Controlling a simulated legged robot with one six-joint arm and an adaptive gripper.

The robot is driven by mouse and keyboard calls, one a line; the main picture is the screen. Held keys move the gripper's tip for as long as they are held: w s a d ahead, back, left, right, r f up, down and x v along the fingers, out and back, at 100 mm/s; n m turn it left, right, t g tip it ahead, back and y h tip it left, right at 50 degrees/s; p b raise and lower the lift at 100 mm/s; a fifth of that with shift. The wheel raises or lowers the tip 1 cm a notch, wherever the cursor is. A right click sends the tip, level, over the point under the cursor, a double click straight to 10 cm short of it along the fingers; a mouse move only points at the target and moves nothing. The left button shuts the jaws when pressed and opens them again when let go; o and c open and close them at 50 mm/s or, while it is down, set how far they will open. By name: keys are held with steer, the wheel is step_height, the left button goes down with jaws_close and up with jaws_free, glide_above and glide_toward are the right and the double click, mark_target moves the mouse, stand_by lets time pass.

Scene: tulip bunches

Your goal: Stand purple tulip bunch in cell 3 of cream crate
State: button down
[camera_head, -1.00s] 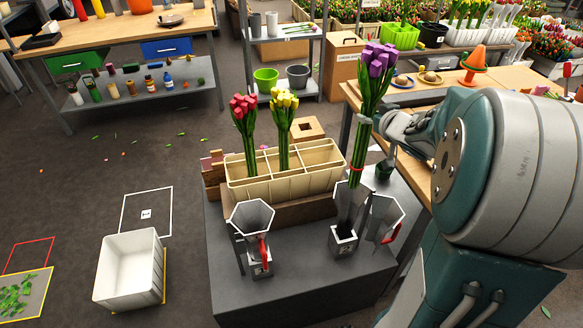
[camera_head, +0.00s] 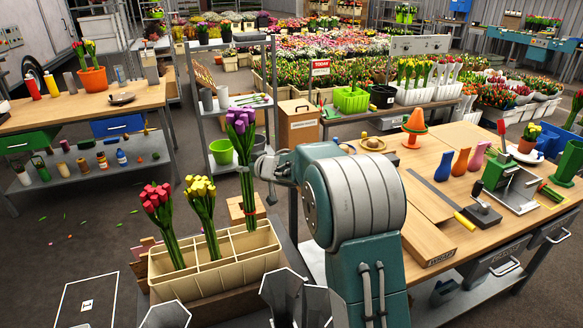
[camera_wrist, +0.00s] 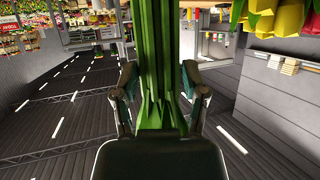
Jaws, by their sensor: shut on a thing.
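The purple tulip bunch (camera_head: 241,150) is upright in my gripper (camera_head: 264,170), its stems bound by a red band low down. In the wrist view its green stems (camera_wrist: 160,70) run between my two fingers (camera_wrist: 158,88). The cream crate (camera_head: 220,284) has several cells. The bunch's lower stems reach the crate's back right part and seem to pass below its rim; their ends are hidden. The red tulip bunch (camera_head: 160,215) and the yellow tulip bunch (camera_head: 206,215) stand in other cells to the left. No cell numbers are legible.
Grey faceted holders (camera_head: 281,292) stand in front of the crate. A wooden workbench (camera_head: 440,190) with vases and tools lies to the right. A grey shelf rack (camera_head: 206,125) with a green pot (camera_head: 221,152) is behind. A cardboard box (camera_head: 299,122) stands farther back.

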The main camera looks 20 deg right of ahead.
steer(key=a, duration=0.1)
glide_above(250, 216)
steer(key=shift+w+a+f, duration=0.15)
steer(key=shift+a+f, duration=0.05)
steer(key=shift+f, duration=1.1)
steer(key=shift+w+a+f, duration=0.1)
steer(key=shift+a+f, duration=0.05)
steer(key=shift+f, duration=1.15)
steer(key=shift+d+f, duration=0.25)
steer(key=shift+f, duration=0.65)
steer(key=shift+d+f, duration=0.2)
steer(key=shift+f, duration=0.7)
steer(key=shift+a+f, duration=0.15)
steer(key=shift+f, duration=0.55)
steer(key=shift+a+f, duration=0.15)
steer(key=shift+f, duration=0.55)
steer(key=shift+d+f, duration=0.15)
steer(key=shift+f, duration=3.55)
steer(key=shift+c, duration=0.3)
jaws_free()
steer(key=shift+f, duration=0.1)
